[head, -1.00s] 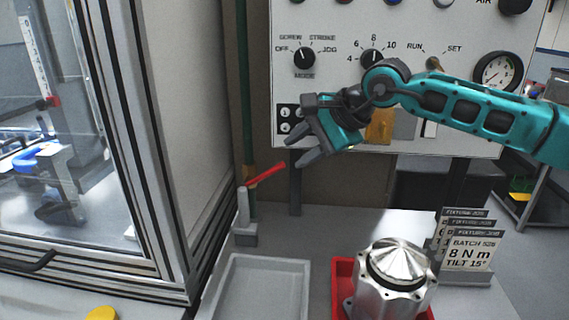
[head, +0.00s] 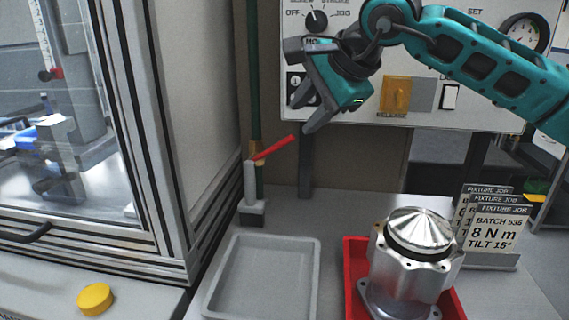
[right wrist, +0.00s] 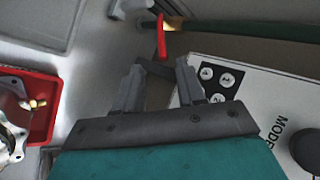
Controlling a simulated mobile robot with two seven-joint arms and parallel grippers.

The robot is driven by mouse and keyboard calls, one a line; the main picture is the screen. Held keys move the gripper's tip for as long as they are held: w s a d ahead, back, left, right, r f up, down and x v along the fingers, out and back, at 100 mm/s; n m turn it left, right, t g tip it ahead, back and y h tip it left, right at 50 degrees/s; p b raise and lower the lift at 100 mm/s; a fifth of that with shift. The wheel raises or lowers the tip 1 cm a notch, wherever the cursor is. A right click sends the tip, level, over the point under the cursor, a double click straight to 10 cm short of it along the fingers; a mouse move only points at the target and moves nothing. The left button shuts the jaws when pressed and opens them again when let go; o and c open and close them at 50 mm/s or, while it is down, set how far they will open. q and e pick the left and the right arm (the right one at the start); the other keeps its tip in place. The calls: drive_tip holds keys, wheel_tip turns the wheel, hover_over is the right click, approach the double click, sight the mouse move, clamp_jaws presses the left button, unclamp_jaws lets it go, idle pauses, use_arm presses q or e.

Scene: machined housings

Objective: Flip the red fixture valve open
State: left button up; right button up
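The red valve handle (head: 273,147) slants up to the right in front of the green pipe. A brass part (head: 259,178) shows on the pipe below it. My right gripper (head: 304,117) is open and empty, just above and to the right of the handle's free end, apparently not touching it. In the right wrist view the handle (right wrist: 161,37) shows beyond the open fingers (right wrist: 158,80), roughly in line with the gap between them. My left gripper is not in view.
A grey post on a base (head: 251,205) stands near the pipe. The control panel (head: 345,105) is behind my right gripper. Below are an empty grey tray (head: 315,262), a red tray (head: 350,262) with a metal housing (head: 408,270), and job cards (head: 492,225). A glazed enclosure (head: 160,130) stands left.

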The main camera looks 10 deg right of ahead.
sight(281, 143)
drive_tip(key=shift+m+t+h, duration=0.3)
drive_tip(key=shift+h, duration=0.1)
drive_tip(key=x, duration=1.2)
drive_tip(key=shift+a+f+b, duration=0.15)
drive_tip(key=shift+a+b, duration=0.15)
clamp_jaws()
